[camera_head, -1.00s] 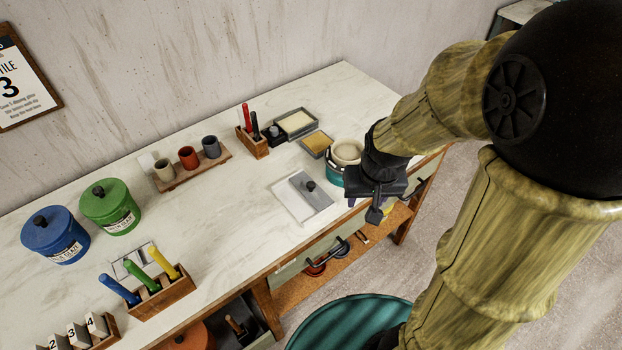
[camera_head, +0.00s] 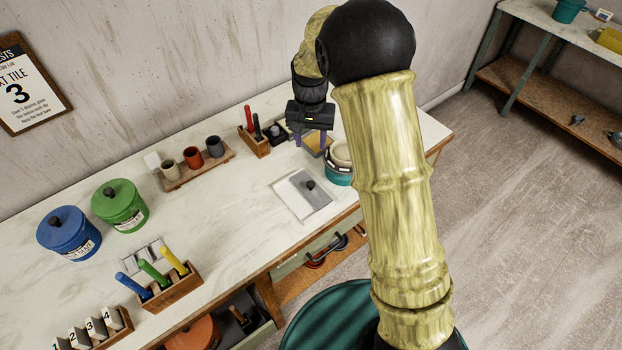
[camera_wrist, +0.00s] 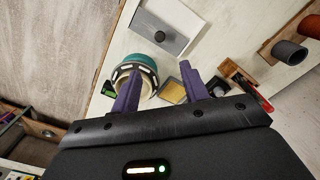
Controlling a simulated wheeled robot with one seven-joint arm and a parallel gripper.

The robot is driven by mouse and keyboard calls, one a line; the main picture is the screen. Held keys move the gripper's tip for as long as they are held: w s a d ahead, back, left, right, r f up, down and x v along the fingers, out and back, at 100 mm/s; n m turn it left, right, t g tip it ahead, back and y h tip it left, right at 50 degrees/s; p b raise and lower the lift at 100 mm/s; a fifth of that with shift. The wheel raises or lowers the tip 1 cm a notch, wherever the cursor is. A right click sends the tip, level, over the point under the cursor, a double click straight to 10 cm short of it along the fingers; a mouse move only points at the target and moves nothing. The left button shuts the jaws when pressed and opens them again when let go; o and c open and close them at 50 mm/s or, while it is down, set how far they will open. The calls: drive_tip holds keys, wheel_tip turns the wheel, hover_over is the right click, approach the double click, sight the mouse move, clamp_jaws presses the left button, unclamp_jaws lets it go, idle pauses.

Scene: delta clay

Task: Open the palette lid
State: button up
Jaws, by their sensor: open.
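The palette (camera_head: 287,197) is a flat pale rectangle on the white bench, with a grey lid (camera_head: 318,199) over part of it and a dark round knob (camera_head: 310,185). In the wrist view the lid (camera_wrist: 178,37) lies at the top, with its knob (camera_wrist: 159,36) showing. My gripper (camera_head: 309,143) points down above the back of the bench, behind the palette and apart from it. Its purple fingers are spread, also in the wrist view (camera_wrist: 159,72), with nothing held between them.
A teal tub (camera_head: 337,179) with a pale ring on top stands right of the palette. A tray with a yellow pad (camera_head: 317,142) is near my fingers. A wooden tool holder (camera_head: 258,146) and a cup rack (camera_head: 195,170) stand left. Bench space left of the palette is clear.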

sight(311, 183)
wheel_tip(311, 183, down, 17)
drive_tip(key=p, duration=0.4)
drive_tip(key=shift+f, duration=0.2)
clamp_jaws()
